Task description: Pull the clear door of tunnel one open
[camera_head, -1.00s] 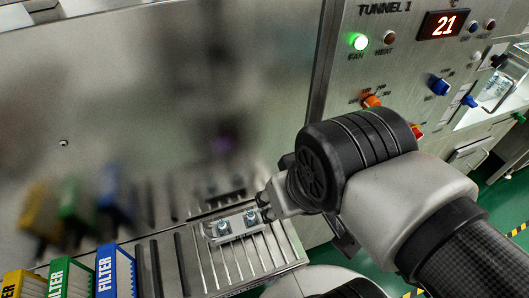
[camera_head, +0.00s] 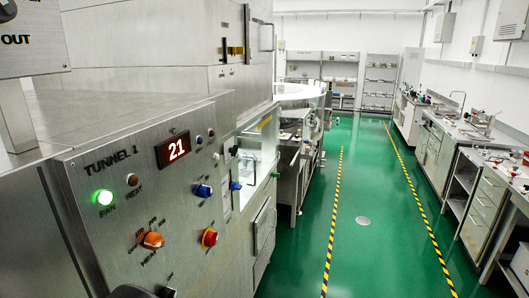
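The Tunnel I panel (camera_head: 125,215) fills the lower left, with a lit green FAN lamp and a red display reading 21. Just beyond its right edge, a clear glassy section (camera_head: 247,172) is set in the machine's side, seen at a steep angle. It looks like the clear door, and a thin upright handle (camera_head: 277,166) shows at its right edge. I cannot tell whether it is open or closed. My gripper is not in view; only a dark rounded piece, probably part of my arm, shows at the bottom left edge.
A green floor aisle (camera_head: 365,255) with yellow-black stripes runs clear alongside. Benches with drawers (camera_head: 485,190) line the right wall.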

